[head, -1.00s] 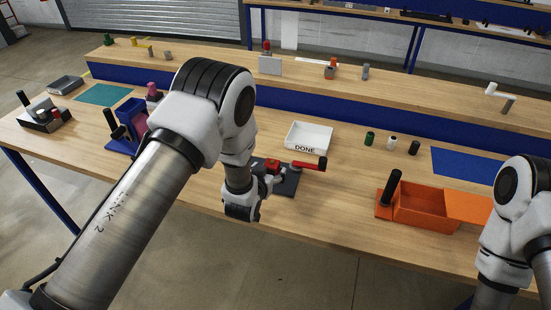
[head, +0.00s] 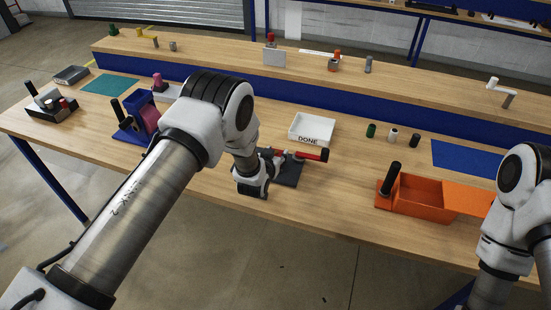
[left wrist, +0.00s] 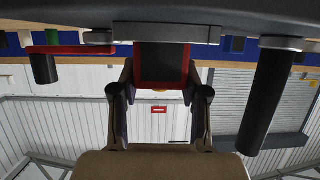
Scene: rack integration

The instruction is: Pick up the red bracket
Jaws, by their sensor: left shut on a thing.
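In the left wrist view, a dark-faced piece with red edges, which I take as the red bracket (left wrist: 162,84), sits between the two fingers of my left gripper (left wrist: 162,92). The fingers are shut on it from both sides. In the head view my left gripper (head: 254,181) is low at the dark fixture plate (head: 287,173), and its wrist hides the bracket. A red bar (head: 312,155) with a dark end extends right over the plate; the red bar also shows in the left wrist view (left wrist: 75,49). My right gripper is out of view.
A white DONE tray (head: 311,130) stands just behind the plate. An orange bin (head: 425,192) with a black post is to the right. A blue holder (head: 130,130) is left, partly near my arm. Bare tabletop lies between the plate and bin.

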